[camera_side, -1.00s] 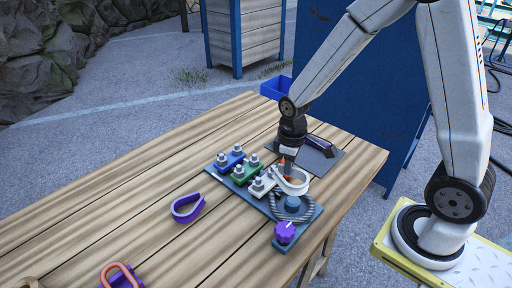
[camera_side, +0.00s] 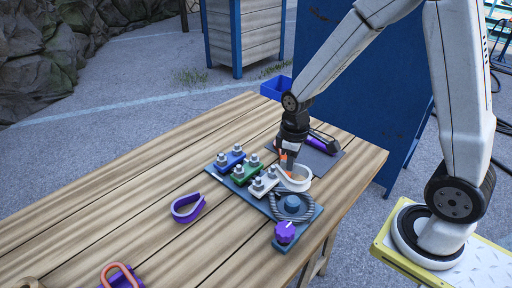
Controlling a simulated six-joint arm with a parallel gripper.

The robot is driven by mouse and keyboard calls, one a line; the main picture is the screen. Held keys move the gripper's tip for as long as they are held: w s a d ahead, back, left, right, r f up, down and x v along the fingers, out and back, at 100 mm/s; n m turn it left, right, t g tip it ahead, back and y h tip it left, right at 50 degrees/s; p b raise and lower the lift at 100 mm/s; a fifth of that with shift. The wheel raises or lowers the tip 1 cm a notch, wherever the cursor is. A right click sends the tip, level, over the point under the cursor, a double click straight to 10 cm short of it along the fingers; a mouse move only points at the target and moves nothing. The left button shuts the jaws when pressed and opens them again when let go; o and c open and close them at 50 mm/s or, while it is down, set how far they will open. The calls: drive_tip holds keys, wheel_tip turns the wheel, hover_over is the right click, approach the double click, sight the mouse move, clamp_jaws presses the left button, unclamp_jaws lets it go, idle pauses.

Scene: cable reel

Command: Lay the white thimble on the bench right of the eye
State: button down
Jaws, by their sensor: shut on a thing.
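The white thimble (camera_side: 296,182) is an open loop, held at its far side by my gripper (camera_side: 289,168), whose orange fingertips are shut on it. It hangs above the far right part of the blue-grey board, clear of the bench as far as I can tell. The eye is likely the dark grey rope loop (camera_side: 291,207) lying around a blue round post (camera_side: 292,203) on the board (camera_side: 316,217), just below the thimble in the picture. The wooden bench (camera_side: 130,205) carries the board.
Blue (camera_side: 229,161), green (camera_side: 245,172) and white (camera_side: 262,186) clamps with bolts stand along the board, near a purple knob (camera_side: 285,232). A purple thimble (camera_side: 187,208) lies on the bench left of it. A dark mat (camera_side: 326,158) lies behind. Bench right of the board is bare.

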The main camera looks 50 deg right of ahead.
hover_over(325, 185)
wheel_tip(325, 185, down, 3)
drive_tip(key=shift+a, duration=0.1)
idle(0.3)
drive_tip(key=shift+f, duration=2.15)
drive_tip(key=shift+f, duration=1.75)
drive_tip(key=shift+f, duration=0.1)
drive_tip(key=c, duration=0.7)
unclamp_jaws()
drive_tip(key=shift+c, duration=0.2)
